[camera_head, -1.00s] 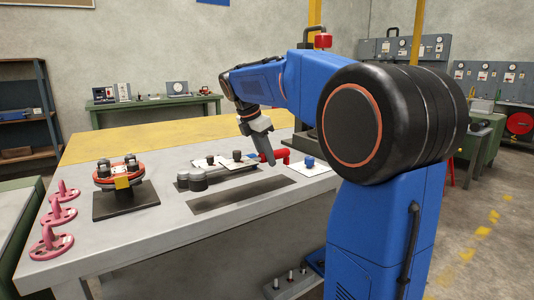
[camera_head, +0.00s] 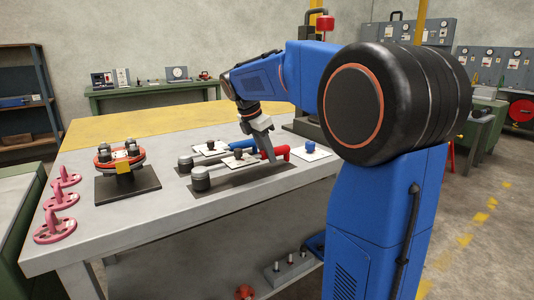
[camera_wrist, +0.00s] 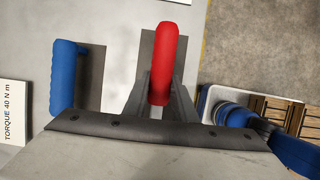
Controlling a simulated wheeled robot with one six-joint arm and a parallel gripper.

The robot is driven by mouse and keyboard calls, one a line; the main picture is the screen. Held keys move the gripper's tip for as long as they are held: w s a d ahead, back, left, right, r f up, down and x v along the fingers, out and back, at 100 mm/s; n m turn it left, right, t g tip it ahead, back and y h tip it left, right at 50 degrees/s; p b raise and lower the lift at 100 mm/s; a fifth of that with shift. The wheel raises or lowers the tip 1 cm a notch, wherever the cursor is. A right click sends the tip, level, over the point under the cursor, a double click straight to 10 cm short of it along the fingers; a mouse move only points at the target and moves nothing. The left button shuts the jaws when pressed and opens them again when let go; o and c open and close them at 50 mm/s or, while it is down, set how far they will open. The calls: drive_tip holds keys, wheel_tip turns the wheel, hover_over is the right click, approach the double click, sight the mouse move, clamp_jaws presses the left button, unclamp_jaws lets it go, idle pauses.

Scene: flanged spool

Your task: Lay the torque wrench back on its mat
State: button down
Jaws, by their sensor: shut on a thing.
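The red-handled torque wrench (camera_head: 201,179) is between the fingers of my gripper (camera_head: 272,158). Its grey round head points left and its handle right, along a dark grey mat (camera_head: 225,188) on the workbench. The wrist view shows the red handle (camera_wrist: 168,55) between the fingers, with part of the mat (camera_wrist: 147,50) beneath it. The wrench is low over the mat; I cannot tell if it touches. A second grey head (camera_head: 186,163) lies behind it, and a blue handle (camera_wrist: 64,75) rests on another dark mat in the wrist view.
White cards with black knobs (camera_head: 239,153) and one with a blue knob (camera_head: 310,147) lie close by. A red flanged spool (camera_head: 118,158) stands on a dark plate to the left. Pink flanged parts (camera_head: 60,199) line the left edge. The bench front is clear.

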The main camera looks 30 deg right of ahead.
sight(250, 157)
drive_tip(key=shift+f, duration=0.55)
drive_tip(key=c, duration=1.4)
unclamp_jaws()
drive_tip(key=v, duration=1.7)
drive_tip(key=shift+r, duration=0.15)
drive_tip(key=s+a+f+m+t+y, duration=0.1)
drive_tip(key=s+a+f+m, duration=0.2)
drive_tip(key=s+f+m, duration=0.3)
drive_tip(key=s+a+f+m+t+y, duration=0.2)
drive_tip(key=s+f+m, duration=0.4)
drive_tip(key=s+f, duration=0.8)
drive_tip(key=s+a+f+m+t+y, duration=0.1)
drive_tip(key=s+a+f+m, duration=0.3)
drive_tip(key=s+f, duration=0.6)
drive_tip(key=shift+a+m+t, duration=0.2)
drive_tip(key=shift+m+t, duration=0.1)
drive_tip(key=shift+m, duration=0.9)
